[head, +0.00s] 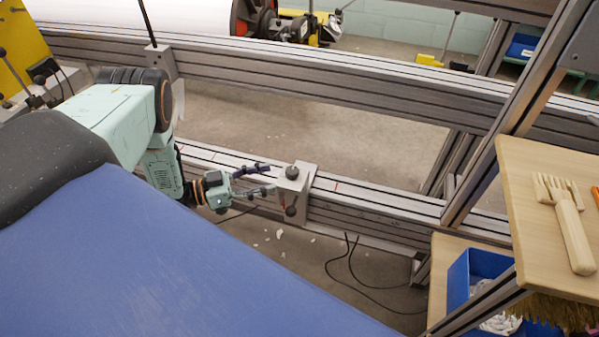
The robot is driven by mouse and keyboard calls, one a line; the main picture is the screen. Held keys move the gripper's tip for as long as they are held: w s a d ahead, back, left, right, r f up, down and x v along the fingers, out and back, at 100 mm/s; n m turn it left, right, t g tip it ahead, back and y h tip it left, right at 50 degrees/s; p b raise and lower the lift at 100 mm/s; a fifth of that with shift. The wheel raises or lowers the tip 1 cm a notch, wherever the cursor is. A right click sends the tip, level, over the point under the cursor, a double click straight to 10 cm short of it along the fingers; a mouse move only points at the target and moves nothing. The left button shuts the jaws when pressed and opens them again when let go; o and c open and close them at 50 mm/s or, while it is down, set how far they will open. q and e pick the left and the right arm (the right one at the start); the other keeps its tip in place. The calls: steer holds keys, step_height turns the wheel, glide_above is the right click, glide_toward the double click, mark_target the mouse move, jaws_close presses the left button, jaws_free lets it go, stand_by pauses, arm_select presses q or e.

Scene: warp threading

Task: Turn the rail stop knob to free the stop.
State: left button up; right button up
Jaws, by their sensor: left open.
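The rail stop (297,179) is a grey metal block clamped on the near aluminium rail (375,199). The upper fingertip lies near the top knob; I cannot tell whether either finger touches the block. My right gripper is not in view.
A wooden shelf (520,185) with a wooden hand beater (566,222) stands at the right, with a blue bin (463,280) below. A slanted frame post (515,110) rises beside it. A thicker rail (330,82) runs behind. Cables (350,262) hang below the near rail.

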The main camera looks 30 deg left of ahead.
mark_target(286, 174)
arm_select(q)
steer(key=shift+w+d, duration=0.25)
steer(key=shift+w, duration=0.1)
steer(key=b+x, duration=0.1)
steer(key=x, duration=0.4)
steer(key=shift+b, duration=0.35)
steer(key=shift+x, duration=0.85)
jaws_close()
